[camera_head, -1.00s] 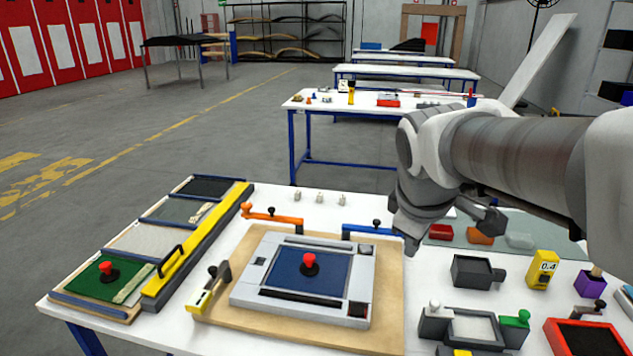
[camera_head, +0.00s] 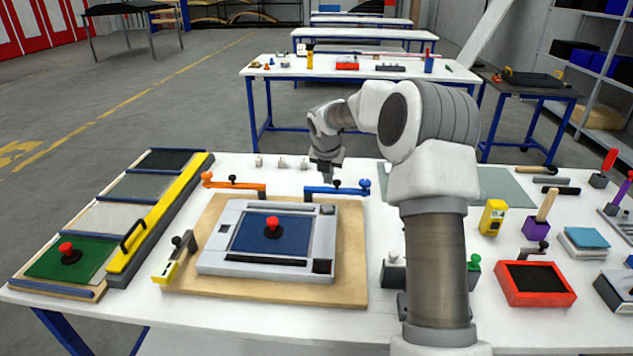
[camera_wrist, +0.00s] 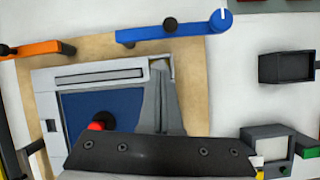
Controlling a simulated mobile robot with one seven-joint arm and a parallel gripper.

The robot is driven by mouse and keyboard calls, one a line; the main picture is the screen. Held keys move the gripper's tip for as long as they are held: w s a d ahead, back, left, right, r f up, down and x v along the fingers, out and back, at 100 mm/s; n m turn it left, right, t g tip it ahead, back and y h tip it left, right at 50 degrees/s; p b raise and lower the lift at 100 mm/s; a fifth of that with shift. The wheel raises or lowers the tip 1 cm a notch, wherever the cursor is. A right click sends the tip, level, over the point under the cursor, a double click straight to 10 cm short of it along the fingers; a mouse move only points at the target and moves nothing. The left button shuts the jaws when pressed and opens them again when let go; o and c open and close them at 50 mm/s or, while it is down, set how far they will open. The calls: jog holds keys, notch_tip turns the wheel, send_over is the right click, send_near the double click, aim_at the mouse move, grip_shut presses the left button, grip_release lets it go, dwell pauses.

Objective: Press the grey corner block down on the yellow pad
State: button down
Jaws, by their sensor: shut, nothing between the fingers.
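A light grey frame with a blue panel (camera_head: 252,232) and a red knob (camera_head: 272,223) lies on a wooden board. A small grey corner block (camera_head: 327,209) sits at the frame's far right corner; in the wrist view that corner (camera_wrist: 160,65) lies just past my fingertips. I cannot make out a yellow pad under it. My gripper (camera_head: 327,178) is shut and empty, pointing down above the far right part of the board. In the wrist view, my shut fingers (camera_wrist: 161,90) cover part of the frame's right side. Whether they touch the block cannot be told.
A blue clamp bar (camera_head: 335,190) and an orange one (camera_head: 233,186) stand along the board's far edge. A yellow clamp (camera_head: 165,270) is at its left. A long yellow bar (camera_head: 160,215) lies farther left. A red tray (camera_head: 535,284) and a yellow box (camera_head: 492,217) stand right.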

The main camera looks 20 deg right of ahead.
aim_at(328, 205)
jog(key=w+f+n, duration=0.1)
jog(key=f, duration=0.1)
jog(key=w+f+n, duration=0.1)
jog(key=shift+w+d+f, duration=0.2)
jog(key=shift+d+f, duration=0.15)
jog(key=shift+d, duration=0.05)
notch_tip(328, 205, down, 6)
jog(key=b, duration=0.6)
jog(key=shift+r, duration=0.15)
jog(key=shift+s, duration=0.1)
notch_tip(328, 205, up, 5)
jog(key=p, duration=0.5)
